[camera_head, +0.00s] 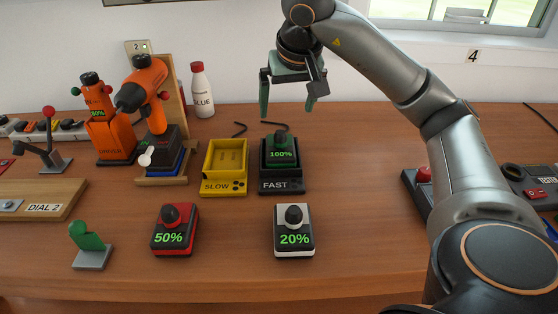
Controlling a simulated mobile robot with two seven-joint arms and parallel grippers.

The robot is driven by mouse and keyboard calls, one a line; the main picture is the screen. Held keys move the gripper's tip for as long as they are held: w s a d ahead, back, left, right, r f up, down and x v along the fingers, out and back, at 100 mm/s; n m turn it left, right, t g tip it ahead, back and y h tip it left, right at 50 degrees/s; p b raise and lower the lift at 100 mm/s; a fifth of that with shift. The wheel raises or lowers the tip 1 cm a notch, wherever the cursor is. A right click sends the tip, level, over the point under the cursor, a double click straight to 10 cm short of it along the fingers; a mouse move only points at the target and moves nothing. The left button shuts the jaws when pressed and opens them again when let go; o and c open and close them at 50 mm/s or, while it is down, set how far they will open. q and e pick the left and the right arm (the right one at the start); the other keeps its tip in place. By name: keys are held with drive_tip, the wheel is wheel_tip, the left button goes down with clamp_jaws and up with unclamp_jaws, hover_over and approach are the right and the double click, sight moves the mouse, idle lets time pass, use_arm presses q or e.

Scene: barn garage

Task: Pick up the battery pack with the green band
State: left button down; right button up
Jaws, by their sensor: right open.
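A battery pack with a green band (281,149) reads 100% and sits in the black charger marked FAST (282,185). A red-banded battery pack (175,228) reading 50% and a white-banded battery pack (294,231) reading 20% stand on the bench in front of the chargers. My right gripper (287,112) is open and empty, pointing down, above and behind the green-banded pack in the picture. Its fingers do not touch the pack. My left gripper is not in view.
An empty yellow charger marked SLOW (223,187) stands just left of the FAST charger. An orange drill (146,90) on a stand, an orange driver (107,135) and a white glue bottle (202,90) are further left.

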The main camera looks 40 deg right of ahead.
sight(282, 133)
drive_tip(key=b+x, duration=0.2)
drive_tip(key=x, duration=1.1)
drive_tip(key=shift+w+d+f, duration=0.1)
drive_tip(key=c, duration=1.5)
clamp_jaws()
